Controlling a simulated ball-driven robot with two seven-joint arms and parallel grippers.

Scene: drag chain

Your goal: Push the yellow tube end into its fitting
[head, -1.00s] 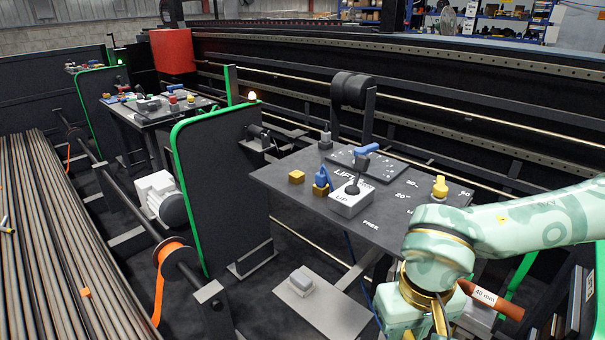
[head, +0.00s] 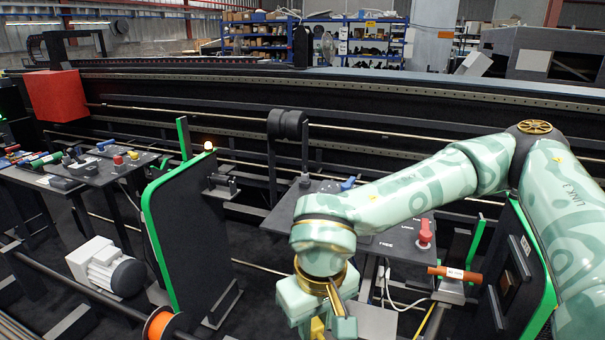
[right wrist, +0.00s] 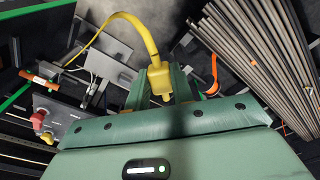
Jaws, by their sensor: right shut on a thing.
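My right gripper (head: 330,322) is low in the middle of the head view, in front of the control table. In the right wrist view its fingers (right wrist: 162,84) are shut on the yellow tube end (right wrist: 157,77), a blocky yellow piece. The yellow tube (right wrist: 126,17) rises from it in an arc and bends down to the left. In the head view a bit of the yellow end (head: 318,328) shows between the fingers. I cannot pick out its fitting; it may be hidden or out of frame. My left gripper is not in view.
The dark control table (head: 285,207) with a red knob (head: 425,232) stands behind my right arm. A brown cylinder (head: 455,273) lies right of the gripper. A green-edged panel (head: 180,230) stands left. Long rods (right wrist: 255,50) lie at right in the wrist view.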

